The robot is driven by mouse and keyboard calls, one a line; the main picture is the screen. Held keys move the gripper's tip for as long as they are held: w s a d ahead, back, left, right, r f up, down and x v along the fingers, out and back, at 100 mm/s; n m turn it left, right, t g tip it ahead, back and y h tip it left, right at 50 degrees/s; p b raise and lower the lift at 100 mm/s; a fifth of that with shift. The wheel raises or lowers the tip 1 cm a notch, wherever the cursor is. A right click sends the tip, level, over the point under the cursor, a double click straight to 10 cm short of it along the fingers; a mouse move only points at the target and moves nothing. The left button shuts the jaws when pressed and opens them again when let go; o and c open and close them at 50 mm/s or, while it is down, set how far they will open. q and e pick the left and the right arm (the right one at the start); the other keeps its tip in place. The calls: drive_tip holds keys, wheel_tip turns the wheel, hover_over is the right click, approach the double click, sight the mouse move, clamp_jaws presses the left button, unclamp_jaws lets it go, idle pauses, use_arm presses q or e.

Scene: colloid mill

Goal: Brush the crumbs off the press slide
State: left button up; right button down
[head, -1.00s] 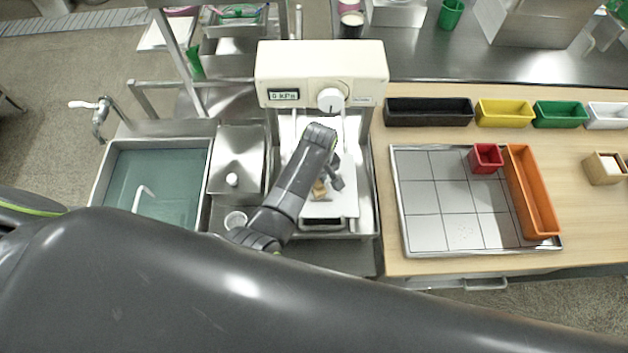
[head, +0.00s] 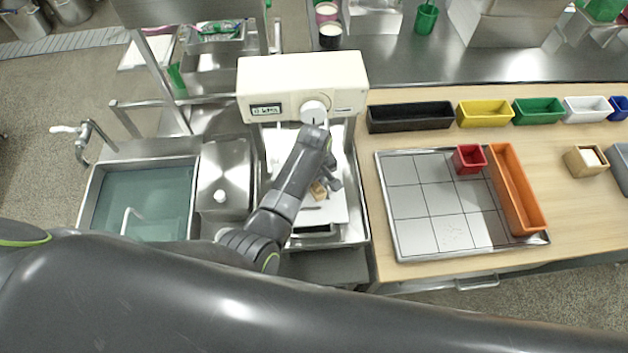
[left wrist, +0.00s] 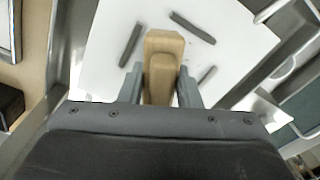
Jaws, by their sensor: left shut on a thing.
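The press (head: 303,82) is a cream box with a small display and a white knob. Below it is the white press slide (head: 333,212), partly hidden by my left arm. My left gripper (head: 325,184) is over the slide and shut on a wooden brush (head: 317,190). In the left wrist view, the brush's tan wooden body (left wrist: 162,65) sits between the two grey fingers. Several dark grey elongated pieces (left wrist: 193,27) show on the white slide (left wrist: 235,35) around it, possibly the crumbs. The brush's bristles are hidden, so I cannot tell whether they touch the slide. My right gripper is not in view.
A water-filled sink (head: 145,195) and a steel lid with a white knob (head: 224,175) are left of the press. On the right, a wooden table holds a gridded steel tray (head: 420,215), a red box (head: 469,158), a long orange bin (head: 517,190) and several coloured bins behind.

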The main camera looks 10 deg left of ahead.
sight(325, 185)
use_arm(q)
drive_tip(key=shift+s+a+f, duration=0.3)
drive_tip(key=shift+s+a, duration=0.35)
drive_tip(key=shift+a, duration=0.3)
drive_tip(key=shift+s+a+f, duration=0.3)
drive_tip(key=shift+s+a, duration=0.3)
drive_tip(key=shift+a, duration=0.3)
drive_tip(key=shift+s+a, duration=0.1)
drive_tip(key=shift+a, duration=0.3)
clamp_jaws()
drive_tip(key=shift+w+a+f, duration=0.2)
drive_tip(key=shift+w, duration=0.25)
drive_tip(key=shift+w+d, duration=0.15)
drive_tip(key=shift+d, duration=0.5)
drive_tip(key=shift+w+d, duration=0.15)
drive_tip(key=shift+d, duration=0.5)
drive_tip(key=shift+w+d+r+b, duration=0.1)
drive_tip(key=shift+w+d+b, duration=0.15)
drive_tip(key=shift+d, duration=0.5)
drive_tip(key=shift+w+d+b, duration=0.1)
drive_tip(key=shift+w+d, duration=0.2)
drive_tip(key=shift+d, duration=0.4)
drive_tip(key=shift+w+d+r+b, duration=0.1)
drive_tip(key=shift+w+d+b, duration=0.15)
drive_tip(key=shift+d, duration=0.5)
drive_tip(key=shift+d+r, duration=0.1)
drive_tip(key=shift+d, duration=0.3)
drive_tip(key=shift+r, duration=0.1)
